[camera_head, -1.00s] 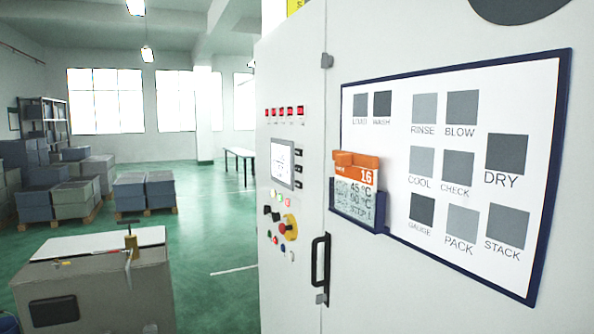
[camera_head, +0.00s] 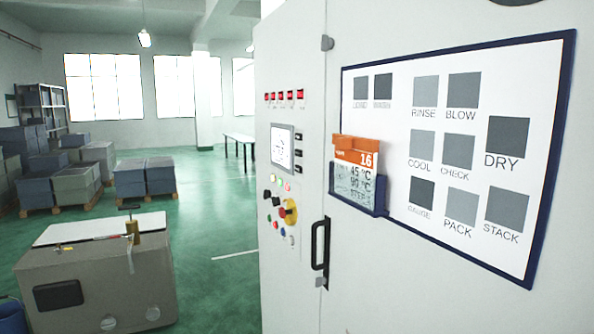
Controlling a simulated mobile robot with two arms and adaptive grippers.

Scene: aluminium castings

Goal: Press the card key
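A small card holder is fixed on the white machine front, at the left edge of the chart board. It holds an orange-topped card (camera_head: 355,152) marked 16. No key marked as a card key can be made out. The control panel (camera_head: 283,150) to its left has a screen, red indicators and several coloured buttons. Neither of my grippers is in view.
The machine (camera_head: 420,290) fills the right side, with a black door handle (camera_head: 320,252) below the card holder. The blue-framed chart board (camera_head: 450,65) shows grey squares. A grey bench unit (camera_head: 95,285) stands at left. Green floor (camera_head: 215,235) lies open between.

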